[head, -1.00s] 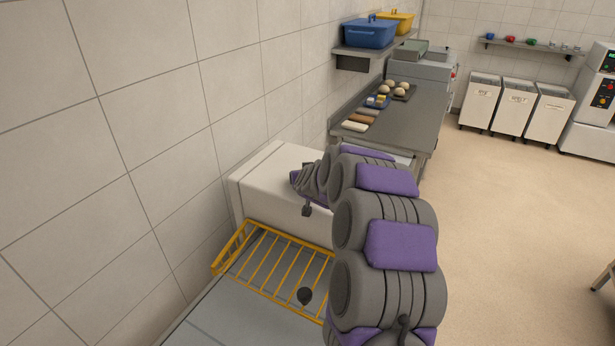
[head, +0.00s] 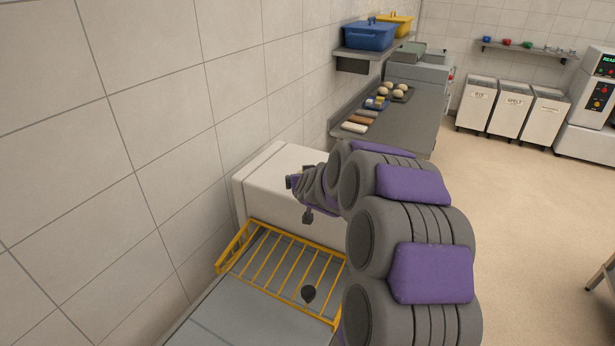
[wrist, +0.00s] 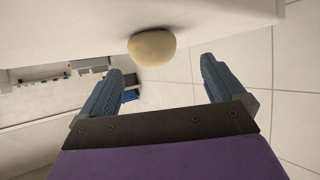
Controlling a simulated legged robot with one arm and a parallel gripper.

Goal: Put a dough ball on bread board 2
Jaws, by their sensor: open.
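In the wrist view, one pale dough ball (wrist: 152,49) rests against a broad white surface (wrist: 60,25), and the view is turned over. My gripper (wrist: 161,66) is open, its two blue-grey fingers spread on either side below the ball, with nothing between them. The ball looks just beyond the fingertips; whether they touch it cannot be told. In the head view, my arm's far end is over the white box (head: 285,168) by the wall, and no ball shows there. Several other dough balls (head: 400,88) sit on a dark tray farther back. I cannot make out bread board 2.
A grey counter (head: 408,132) along the wall holds oblong pieces (head: 354,127) and a small blue tray (head: 377,103). A yellow wire rack (head: 262,258) lies in front of the white box. White bins (head: 510,108) stand at the back.

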